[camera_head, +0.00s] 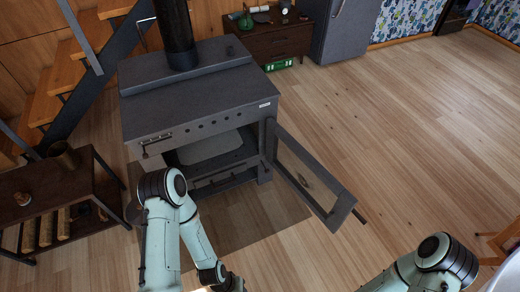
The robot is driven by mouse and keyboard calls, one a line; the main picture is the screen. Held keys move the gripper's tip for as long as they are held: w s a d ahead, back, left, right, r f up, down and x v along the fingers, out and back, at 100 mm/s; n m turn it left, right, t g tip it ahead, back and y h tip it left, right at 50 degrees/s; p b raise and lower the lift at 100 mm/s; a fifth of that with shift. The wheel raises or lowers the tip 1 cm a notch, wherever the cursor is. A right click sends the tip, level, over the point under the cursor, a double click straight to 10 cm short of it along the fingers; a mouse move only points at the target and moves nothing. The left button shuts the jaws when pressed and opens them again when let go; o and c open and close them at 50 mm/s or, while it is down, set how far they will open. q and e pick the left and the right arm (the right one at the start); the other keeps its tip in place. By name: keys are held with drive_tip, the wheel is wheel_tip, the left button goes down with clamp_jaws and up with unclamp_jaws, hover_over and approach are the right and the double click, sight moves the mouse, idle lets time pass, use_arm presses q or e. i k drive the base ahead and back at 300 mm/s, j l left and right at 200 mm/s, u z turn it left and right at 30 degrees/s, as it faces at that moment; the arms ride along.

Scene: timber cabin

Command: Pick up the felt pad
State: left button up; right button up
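I cannot make out a felt pad for certain. A pale grey flat patch (208,147) shows inside the open stove (195,100), but I cannot tell what it is. My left arm rises in front of the stove and bends down again. The dark end of that arm, at my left gripper (230,285), is cut by the bottom edge, so its fingers cannot be read. My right arm's elbow shows at the bottom right, and its gripper is out of view.
The stove's glass door (308,175) stands open to the right. A dark wooden shelf (60,195) with logs stands at the left, near the stairs (60,75). A low cabinet (272,40) and a grey fridge (345,30) are at the back.

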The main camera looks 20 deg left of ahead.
sight(24, 200)
drive_tip(key=u, duration=2.75)
